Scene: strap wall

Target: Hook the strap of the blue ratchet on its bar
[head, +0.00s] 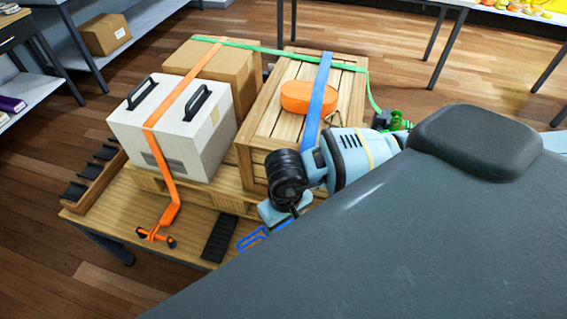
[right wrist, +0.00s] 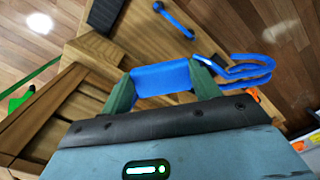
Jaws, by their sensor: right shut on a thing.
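The blue strap (head: 318,100) runs over the slatted wooden crate (head: 258,120) and passes out of sight behind my right arm. My right gripper (head: 277,212) is low at the crate's near side, partly hidden by its own wrist. In the right wrist view its fingers (right wrist: 162,82) are shut on a blue block (right wrist: 160,77), with a blue wire hook (right wrist: 247,72) sticking out to the right; the hook also shows in the head view (head: 252,241). A short blue bar (right wrist: 174,20) lies beyond, apart from the hook. No separate blue ratchet can be made out. My left gripper is not in view.
An orange strap (head: 158,160) crosses a white case (head: 175,125) and ends in an orange ratchet (head: 157,235). A green strap (head: 290,51) leads to a green ratchet (head: 393,121). An orange pouch (head: 308,97) lies on the crate. A black pad (head: 219,238) lies near the front edge.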

